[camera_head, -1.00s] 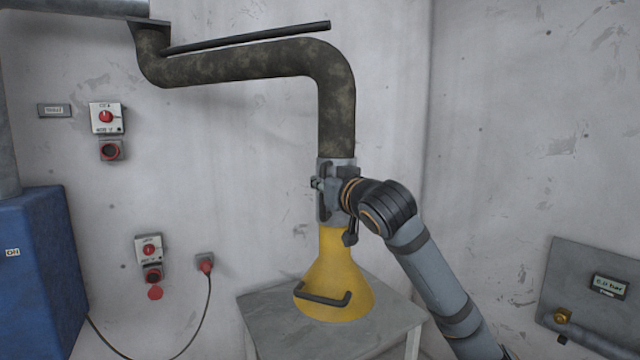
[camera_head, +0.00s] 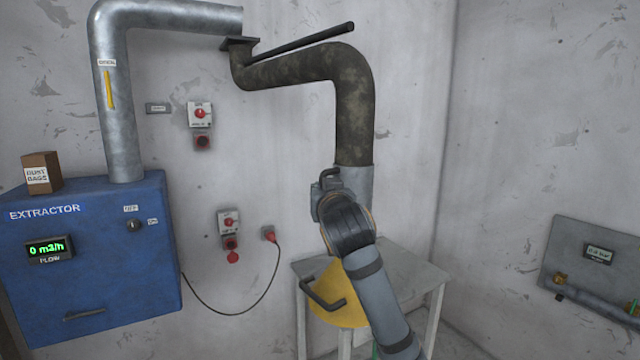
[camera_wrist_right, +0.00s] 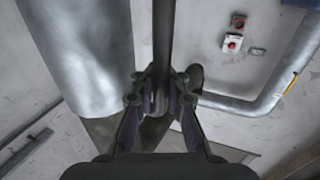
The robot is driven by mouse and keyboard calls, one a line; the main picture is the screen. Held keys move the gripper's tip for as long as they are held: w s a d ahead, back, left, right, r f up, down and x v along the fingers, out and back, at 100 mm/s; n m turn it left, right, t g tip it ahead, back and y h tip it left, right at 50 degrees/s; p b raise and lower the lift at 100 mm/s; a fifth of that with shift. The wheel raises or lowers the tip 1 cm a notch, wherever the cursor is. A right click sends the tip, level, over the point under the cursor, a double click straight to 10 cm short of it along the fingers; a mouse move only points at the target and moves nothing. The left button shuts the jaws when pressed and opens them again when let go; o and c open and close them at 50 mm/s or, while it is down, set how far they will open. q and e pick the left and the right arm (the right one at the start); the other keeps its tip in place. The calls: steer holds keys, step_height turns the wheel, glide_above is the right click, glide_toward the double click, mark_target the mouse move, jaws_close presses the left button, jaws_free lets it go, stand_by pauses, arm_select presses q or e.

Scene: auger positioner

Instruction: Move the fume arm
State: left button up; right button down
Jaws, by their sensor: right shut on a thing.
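The fume arm has a dark mottled duct (camera_head: 352,100) that runs from the metal pipe at the wall and bends down to a grey collar (camera_head: 358,180). Below it is a yellow hood (camera_head: 330,310) with a black bar handle (camera_head: 322,292), over the front left of a small table. My right gripper (camera_head: 325,195) is at the collar, with my arm covering part of the collar and hood. In the right wrist view its fingers (camera_wrist_right: 160,100) are closed around a dark bar (camera_wrist_right: 163,40) beside the grey cylinder. My left gripper is not in view.
The small grey table (camera_head: 415,265) stands below the hood. A blue extractor box (camera_head: 95,280) with a display reading 0 is at left. Switches (camera_head: 200,115) and a plugged cable (camera_head: 270,270) are on the back wall. A panel (camera_head: 590,230) is at right.

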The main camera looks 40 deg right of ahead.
steer(key=shift+a, duration=0.3)
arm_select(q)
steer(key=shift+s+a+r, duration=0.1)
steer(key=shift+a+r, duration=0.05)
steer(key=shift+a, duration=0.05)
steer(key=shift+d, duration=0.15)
arm_select(e)
steer(key=c, duration=1.7)
jaws_free()
steer(key=shift+c, duration=0.2)
steer(key=o, duration=0.4)
steer(key=shift+s+d+r, duration=0.15)
steer(key=shift+s, duration=0.3)
steer(key=shift+w, duration=0.1)
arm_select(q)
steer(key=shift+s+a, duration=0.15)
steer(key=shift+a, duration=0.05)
arm_select(e)
steer(key=v, duration=0.7)
steer(key=shift+a, duration=0.3)
